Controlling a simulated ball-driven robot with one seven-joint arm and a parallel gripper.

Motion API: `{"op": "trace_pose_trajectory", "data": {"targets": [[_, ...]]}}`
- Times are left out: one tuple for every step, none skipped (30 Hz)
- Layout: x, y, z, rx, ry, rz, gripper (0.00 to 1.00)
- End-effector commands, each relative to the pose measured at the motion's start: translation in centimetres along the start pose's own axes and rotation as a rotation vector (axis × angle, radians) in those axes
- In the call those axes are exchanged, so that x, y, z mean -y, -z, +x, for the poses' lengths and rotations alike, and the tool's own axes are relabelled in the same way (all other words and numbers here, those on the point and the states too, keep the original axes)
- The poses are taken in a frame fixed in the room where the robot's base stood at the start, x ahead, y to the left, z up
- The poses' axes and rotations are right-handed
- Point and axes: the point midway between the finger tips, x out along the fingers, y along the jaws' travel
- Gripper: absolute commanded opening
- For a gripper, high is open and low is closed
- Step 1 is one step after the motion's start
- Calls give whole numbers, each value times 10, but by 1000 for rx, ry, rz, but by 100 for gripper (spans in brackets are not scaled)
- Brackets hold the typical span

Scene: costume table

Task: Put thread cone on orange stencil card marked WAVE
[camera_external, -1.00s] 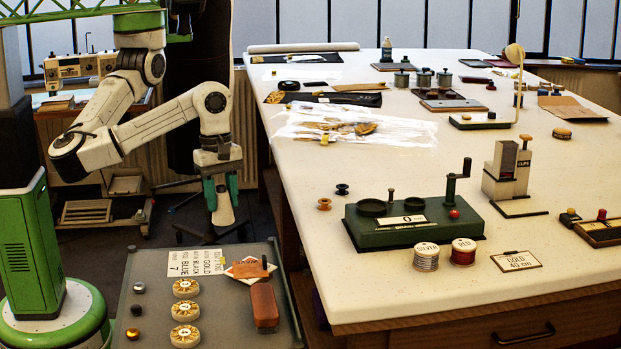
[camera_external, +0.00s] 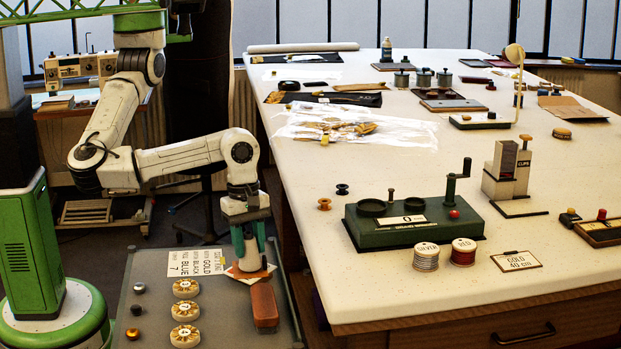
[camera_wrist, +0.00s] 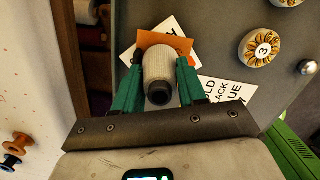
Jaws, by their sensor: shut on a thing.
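The cream thread cone (camera_external: 252,256) is upright between the fingers of my gripper (camera_external: 248,238), over the grey side table. In the wrist view my gripper (camera_wrist: 157,85) has its green fingers shut on the cone (camera_wrist: 158,66), whose dark tip faces the camera. The orange stencil card (camera_external: 259,273) is beneath the cone, and the cone's base hides part of it. It also shows around the cone's far end in the wrist view (camera_wrist: 180,46). Its marking cannot be read. I cannot tell whether the cone's base touches the card.
A white card (camera_external: 232,272) lies partly under the orange one. A brown-orange block (camera_external: 264,306) lies close in front. A printed sheet (camera_external: 196,262) and several numbered round pieces (camera_external: 185,288) are to the left. The large white table (camera_external: 400,290) stands to the right.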

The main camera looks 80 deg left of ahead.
Motion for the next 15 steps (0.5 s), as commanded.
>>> {"op": "trace_pose_trajectory", "data": {"targets": [[0,0,0,0,0,0,9],[0,0,0,0,0,0,9],[0,0,0,0,0,0,9],[0,0,1,0,0,0,9],[0,0,2,0,0,0,9],[0,0,3,0,0,0,9],[0,0,3,0,0,0,42],[0,0,2,0,0,0,45],[0,0,2,0,0,0,48],[0,0,2,0,0,0,51],[0,0,2,0,0,0,54],[0,0,2,0,1,0,58],[0,0,2,0,1,0,61],[0,0,2,-1,1,0,64],[0,0,2,-1,1,0,67]]}}
